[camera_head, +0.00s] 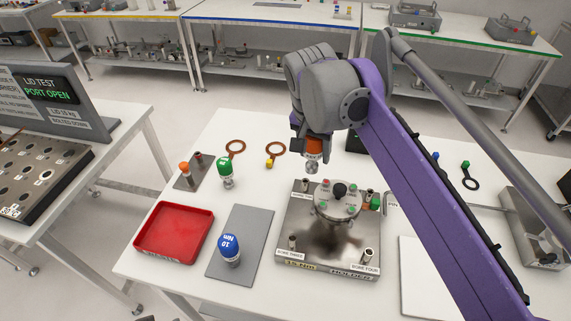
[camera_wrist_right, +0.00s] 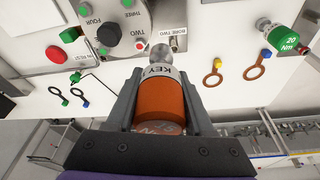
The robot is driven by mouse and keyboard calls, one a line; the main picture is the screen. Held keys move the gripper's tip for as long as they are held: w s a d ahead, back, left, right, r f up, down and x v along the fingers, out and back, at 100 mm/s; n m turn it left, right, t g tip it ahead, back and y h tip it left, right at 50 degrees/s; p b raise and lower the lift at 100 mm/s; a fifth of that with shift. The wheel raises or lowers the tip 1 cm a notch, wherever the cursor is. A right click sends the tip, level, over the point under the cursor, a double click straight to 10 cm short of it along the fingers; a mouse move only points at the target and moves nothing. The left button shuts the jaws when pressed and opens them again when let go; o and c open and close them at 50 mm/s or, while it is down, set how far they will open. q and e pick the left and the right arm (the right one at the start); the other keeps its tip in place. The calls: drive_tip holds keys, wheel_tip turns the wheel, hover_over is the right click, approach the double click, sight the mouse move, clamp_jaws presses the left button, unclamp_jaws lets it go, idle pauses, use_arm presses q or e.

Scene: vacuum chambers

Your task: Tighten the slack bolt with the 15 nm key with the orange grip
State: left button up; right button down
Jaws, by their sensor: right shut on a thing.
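My right gripper (camera_head: 312,142) is shut on the key with the orange grip (camera_head: 312,160), which also shows in the right wrist view (camera_wrist_right: 160,102). The key hangs roughly upright with its metal end down, above the back edge of the metal holder plate (camera_head: 330,262). In the wrist view its rounded tip (camera_wrist_right: 160,52) appears close to the post by the BORE TWO label (camera_wrist_right: 176,42); contact cannot be told. A round disc (camera_head: 338,203) with a black knob and coloured buttons sits on the plate. Posts stand at the plate's corners, including one at BORE FOUR (camera_head: 367,256). Which bolt is slack cannot be told.
A blue 10 Nm key (camera_head: 229,250) stands on a grey mat (camera_head: 222,275) beside a red tray (camera_head: 174,232). A green 20 Nm key (camera_head: 225,172) stands behind, near a small plate (camera_head: 190,178) and brown rings (camera_head: 236,147). My right arm covers the table's right side.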

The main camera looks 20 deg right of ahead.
use_arm(q)
drive_tip(key=shift+w+d+f, duration=0.1)
drive_tip(key=shift+w+d, duration=0.05)
drive_tip(key=shift+d, duration=0.4)
use_arm(e)
drive_tip(key=d+m, duration=0.1)
drive_tip(key=s+d+r, duration=0.1)
drive_tip(key=d+r+m, duration=0.1)
drive_tip(key=shift+s+d+r+m+h, duration=0.2)
drive_tip(key=shift+s+d+m+h, duration=0.1)
drive_tip(key=shift+s+d, duration=0.1)
drive_tip(key=shift+a, duration=0.15)
drive_tip(key=shift+f+b, duration=1)
drive_tip(key=shift+f, duration=1.35)
use_arm(q)
drive_tip(key=shift+s+f, duration=0.2)
drive_tip(key=shift+f, duration=0.85)
